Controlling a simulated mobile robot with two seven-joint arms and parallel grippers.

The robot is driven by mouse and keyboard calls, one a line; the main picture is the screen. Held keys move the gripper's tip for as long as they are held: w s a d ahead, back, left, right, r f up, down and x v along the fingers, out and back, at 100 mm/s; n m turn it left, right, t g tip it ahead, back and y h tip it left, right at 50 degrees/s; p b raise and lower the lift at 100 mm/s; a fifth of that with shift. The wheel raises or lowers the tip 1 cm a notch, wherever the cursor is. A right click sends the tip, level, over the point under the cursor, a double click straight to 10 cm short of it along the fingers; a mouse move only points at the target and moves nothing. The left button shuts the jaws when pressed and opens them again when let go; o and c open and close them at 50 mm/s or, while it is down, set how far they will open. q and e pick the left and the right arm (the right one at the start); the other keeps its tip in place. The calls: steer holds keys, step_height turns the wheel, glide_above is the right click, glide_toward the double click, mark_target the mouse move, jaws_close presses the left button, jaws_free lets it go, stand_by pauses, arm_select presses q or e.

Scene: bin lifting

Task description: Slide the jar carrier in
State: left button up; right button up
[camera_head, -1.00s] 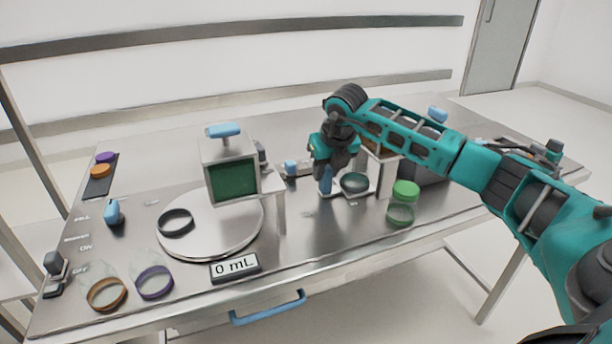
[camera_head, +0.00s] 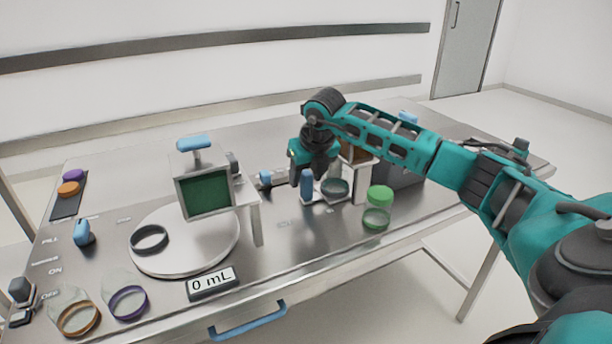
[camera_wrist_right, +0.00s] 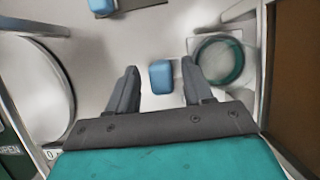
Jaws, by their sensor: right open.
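The jar carrier (camera_head: 338,198) is a small pale tray on the metal table, right of the screen stand. It has an upright blue handle (camera_head: 307,184) at its left and bears a clear jar with a dark green ring (camera_head: 335,188). My right gripper (camera_head: 307,174) is open and points down over the handle. In the right wrist view, the handle top (camera_wrist_right: 161,77) lies between the two spread fingers (camera_wrist_right: 159,68), with a gap on each side. The jar (camera_wrist_right: 219,60) is just right of the fingers there. My left gripper is not in view.
A screen stand (camera_head: 204,192) and round plate (camera_head: 165,255) stand to the left. A green-lidded jar (camera_head: 378,205) is close to the right of the carrier. A brown-panelled housing (camera_head: 355,152) stands behind, partly hidden by my arm. Another blue handle (camera_head: 265,178) lies left of the gripper.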

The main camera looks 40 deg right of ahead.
steer(key=v, duration=1.2)
steer(key=shift+s, duration=0.1)
